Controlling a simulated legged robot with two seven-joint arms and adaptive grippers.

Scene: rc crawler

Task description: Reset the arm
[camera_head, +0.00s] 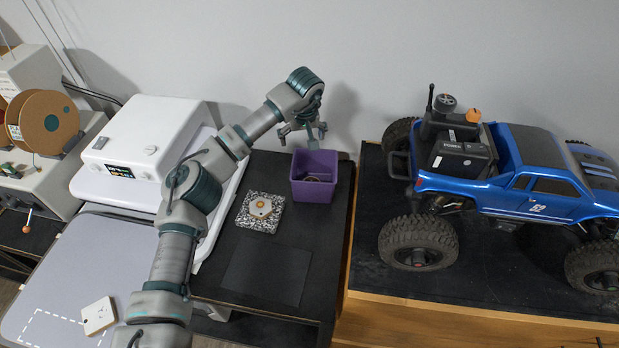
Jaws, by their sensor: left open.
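My left arm (193,190) comes in from the bottom left and reaches up over the black bench. My left gripper (301,132) is open and empty, pointing down just above and behind the purple bin (314,188). A round brownish item lies inside the bin; its details are too small to tell. A speckled square block (246,221) with a pale hexagonal piece (261,208) on top sits left of the bin. My right gripper is not in view.
A white machine (135,150) with a grey platen (70,262) stands left, a small white square tile (99,316) on it. A spool device (48,122) is far left. A blue RC truck (530,190) stands on the right table. A dark mat (266,275) lies bare in front.

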